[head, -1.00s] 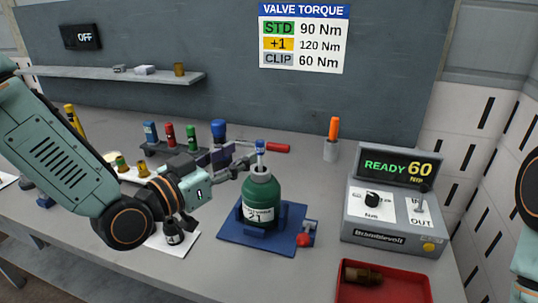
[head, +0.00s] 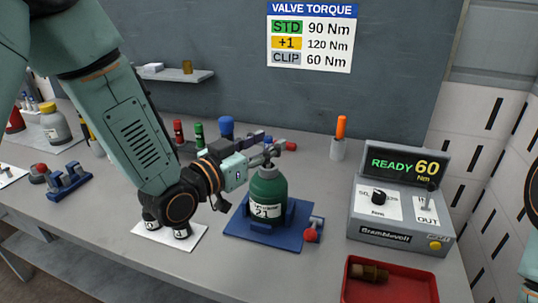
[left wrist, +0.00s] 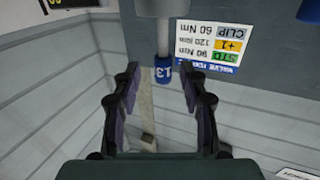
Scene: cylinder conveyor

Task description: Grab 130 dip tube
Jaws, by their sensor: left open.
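The dip tube (left wrist: 163,48) is a thin pale tube with a blue end (left wrist: 163,71) on which "13" can be read; the rest of its number is not visible. In the left wrist view it lies between the spread fingers of my left gripper (left wrist: 161,85), near their tips, with clear gaps on both sides. In the head view this gripper (head: 270,150) is at the top of a green bottle (head: 268,188) labelled 21 and hides the tube there. The bottle stands upright in a blue holder (head: 240,224).
A torque box (head: 395,220) reading READY 60 stands right of the bottle, with a red tray (head: 405,290) in front. An orange-handled tool (head: 340,128) stands in a cup behind. Two small dark items sit on a white sheet (head: 150,232) below my left arm.

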